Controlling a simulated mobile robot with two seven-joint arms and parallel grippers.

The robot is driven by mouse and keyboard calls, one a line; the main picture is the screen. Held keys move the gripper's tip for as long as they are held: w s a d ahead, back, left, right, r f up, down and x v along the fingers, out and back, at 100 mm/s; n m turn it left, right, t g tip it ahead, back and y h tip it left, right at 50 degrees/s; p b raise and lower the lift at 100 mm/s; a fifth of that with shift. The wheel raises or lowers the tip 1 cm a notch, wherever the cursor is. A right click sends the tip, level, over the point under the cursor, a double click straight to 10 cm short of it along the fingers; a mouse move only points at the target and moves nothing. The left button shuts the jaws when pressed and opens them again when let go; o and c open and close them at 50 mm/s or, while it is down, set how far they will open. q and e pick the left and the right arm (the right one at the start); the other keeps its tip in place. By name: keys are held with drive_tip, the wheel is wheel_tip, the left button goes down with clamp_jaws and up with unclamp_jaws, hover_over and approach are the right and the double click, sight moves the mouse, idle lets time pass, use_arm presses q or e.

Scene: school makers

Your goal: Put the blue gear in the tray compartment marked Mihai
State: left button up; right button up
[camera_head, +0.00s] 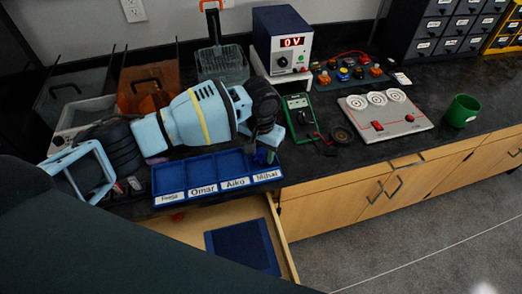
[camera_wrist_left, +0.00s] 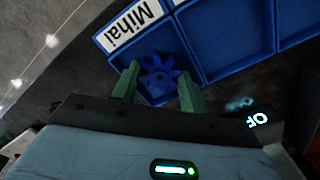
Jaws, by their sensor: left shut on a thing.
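The blue tray (camera_head: 205,172) lies along the counter's front edge, with name labels on its front side. The Mihai label (camera_head: 267,176) is at its right end; it also shows in the left wrist view (camera_wrist_left: 128,25). My left gripper (camera_head: 264,154) reaches over that end of the tray. Its green fingers (camera_wrist_left: 158,72) are shut on the blue gear (camera_wrist_left: 158,78), a dark blue toothed wheel. In the left wrist view the gear overlaps the Mihai compartment; I cannot tell its height above the floor. My right gripper is not in view.
An open drawer (camera_head: 185,230) below the tray holds a blue mat (camera_head: 243,246). Behind my arm stand a power supply (camera_head: 283,35) and clear bins. To the right are a green multimeter (camera_head: 299,115), a white board (camera_head: 385,115) and a green cup (camera_head: 462,110).

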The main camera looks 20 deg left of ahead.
sight(261, 155)
use_arm(q)
drive_tip(key=shift+f, duration=0.1)
drive_tip(key=o, duration=0.6)
drive_tip(key=shift+o, duration=0.4)
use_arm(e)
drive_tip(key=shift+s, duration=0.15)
use_arm(q)
wheel_tip(261, 155, up, 12)
drive_tip(key=p, duration=0.1)
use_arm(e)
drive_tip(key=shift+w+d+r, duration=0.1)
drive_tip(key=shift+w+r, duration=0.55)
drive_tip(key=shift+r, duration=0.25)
